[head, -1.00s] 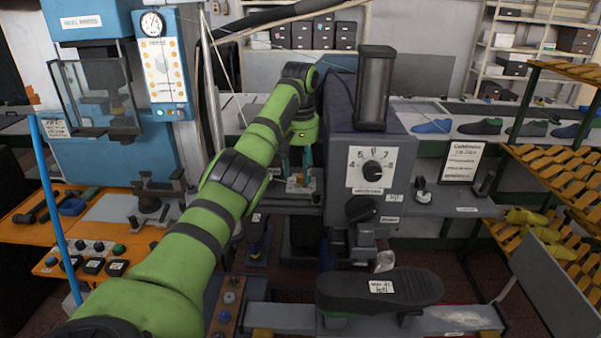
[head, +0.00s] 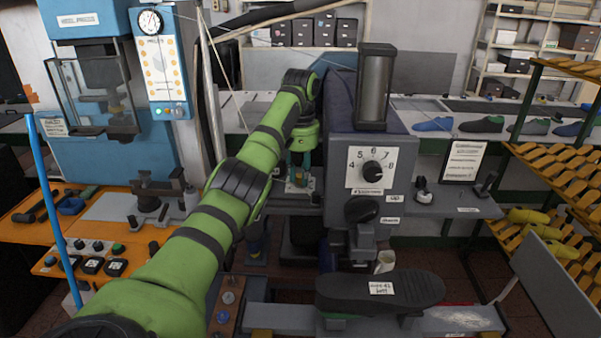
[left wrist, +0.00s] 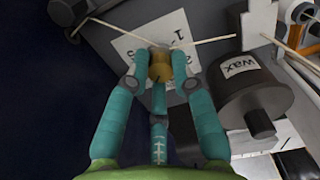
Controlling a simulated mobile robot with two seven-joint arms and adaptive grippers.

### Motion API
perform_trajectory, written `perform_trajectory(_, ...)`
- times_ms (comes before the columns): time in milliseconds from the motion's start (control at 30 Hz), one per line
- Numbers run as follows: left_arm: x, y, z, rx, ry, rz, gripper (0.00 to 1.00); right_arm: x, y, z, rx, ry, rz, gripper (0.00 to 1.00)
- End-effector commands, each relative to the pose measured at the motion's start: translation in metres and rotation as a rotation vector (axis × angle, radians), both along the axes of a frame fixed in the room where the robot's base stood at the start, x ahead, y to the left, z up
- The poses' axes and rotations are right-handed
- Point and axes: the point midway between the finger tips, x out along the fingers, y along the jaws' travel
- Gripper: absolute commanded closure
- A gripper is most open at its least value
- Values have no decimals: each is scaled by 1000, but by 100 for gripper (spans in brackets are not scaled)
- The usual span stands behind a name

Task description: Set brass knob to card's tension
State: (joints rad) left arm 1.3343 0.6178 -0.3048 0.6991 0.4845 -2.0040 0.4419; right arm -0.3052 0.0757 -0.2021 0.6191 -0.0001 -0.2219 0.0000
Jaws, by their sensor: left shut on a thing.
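The brass knob (left wrist: 160,66) shows in the left wrist view in front of a white number plate (left wrist: 150,42). A 1 and a 2 are visible on the plate, and part of it is hidden by the fingers. My left gripper (left wrist: 160,78) has its teal fingers around the knob, shut on it. In the head view my left gripper (head: 300,172) points down beside the grey machine (head: 345,150), and the knob is hard to make out there. A white printed card (head: 463,160) stands on the right-hand ledge; its text is too small to read. My right gripper is not in view.
The machine's front has a black dial knob (head: 373,171) on a plate marked 4 to 8. In the left wrist view a dark round can labelled wax (left wrist: 245,95) sits close right of my fingers. A black shoe sole (head: 380,291) lies at the front.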

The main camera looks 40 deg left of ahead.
Motion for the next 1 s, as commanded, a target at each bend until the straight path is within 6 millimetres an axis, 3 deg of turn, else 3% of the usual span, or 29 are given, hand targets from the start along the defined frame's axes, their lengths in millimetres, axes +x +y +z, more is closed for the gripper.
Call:
perform_trajectory(300, -2, -1, -4, -4, 13, -270, 100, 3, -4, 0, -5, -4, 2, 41)
perform_trajectory(633, -2, -1, -6, -5, 16, -290, 100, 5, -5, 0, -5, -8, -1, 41)
perform_trajectory(667, -2, -1, -6, -4, 17, -290, 67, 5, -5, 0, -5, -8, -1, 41)
perform_trajectory(700, -2, -1, -6, -5, 16, -290, 52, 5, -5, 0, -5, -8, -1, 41)
perform_trajectory(1000, -1, 0, -3, -2, 8, -288, 52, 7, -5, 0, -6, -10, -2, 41)
